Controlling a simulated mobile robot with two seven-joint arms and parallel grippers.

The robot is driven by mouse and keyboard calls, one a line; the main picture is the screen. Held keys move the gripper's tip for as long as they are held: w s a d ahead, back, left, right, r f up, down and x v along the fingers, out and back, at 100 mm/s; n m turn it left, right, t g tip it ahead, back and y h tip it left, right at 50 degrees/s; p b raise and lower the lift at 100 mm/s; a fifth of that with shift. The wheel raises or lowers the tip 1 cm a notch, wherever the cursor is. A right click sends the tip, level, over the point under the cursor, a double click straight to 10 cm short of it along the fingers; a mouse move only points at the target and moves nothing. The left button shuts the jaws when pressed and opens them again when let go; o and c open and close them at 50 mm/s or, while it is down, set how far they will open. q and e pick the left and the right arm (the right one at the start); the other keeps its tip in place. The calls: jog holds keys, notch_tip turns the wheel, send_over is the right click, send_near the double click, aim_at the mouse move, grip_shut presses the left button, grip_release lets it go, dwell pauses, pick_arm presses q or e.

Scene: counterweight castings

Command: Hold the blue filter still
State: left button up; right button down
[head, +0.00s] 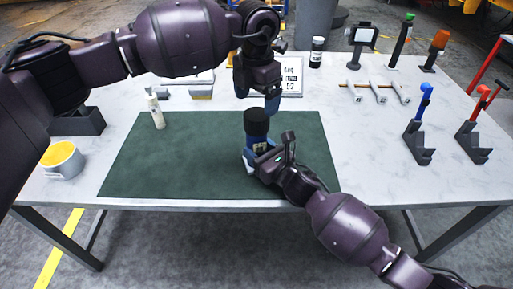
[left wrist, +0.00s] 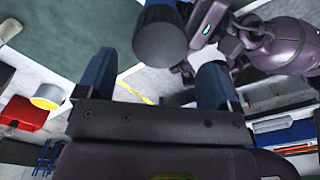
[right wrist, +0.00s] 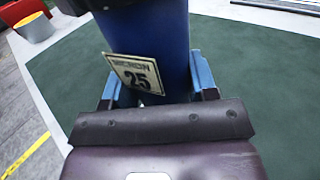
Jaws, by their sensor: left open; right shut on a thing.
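The blue filter (head: 257,128) is a blue cylinder with a black top, upright on or just above the dark green mat (head: 190,160). In the right wrist view the blue filter (right wrist: 160,45) carries a label reading 25. My right gripper (head: 255,160) is shut on its lower body. My left gripper (head: 257,98) is open above the filter's black top. In the left wrist view the filter's dark top (left wrist: 160,42) shows between and beyond the open blue fingers (left wrist: 155,85). The filter's base is hidden by my right gripper.
A white bottle (head: 156,112) stands on the mat's left part. A grey cup with yellow contents (head: 62,162) is at the table's left. Blue and red tools in dark stands (head: 420,140) are at the right. Wrenches (head: 378,93) lie behind. The mat's left half is mostly clear.

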aim_at(257, 114)
pick_arm(q)
jog(key=shift+f, duration=3.45)
jog(key=c, duration=0.9)
jog(key=o, duration=1.1)
jog(key=shift+c, duration=0.2)
notch_tip(257, 114, up, 12)
jog(key=shift+r, duration=0.1)
pick_arm(e)
jog(key=shift+c, duration=1.6)
grip_release()
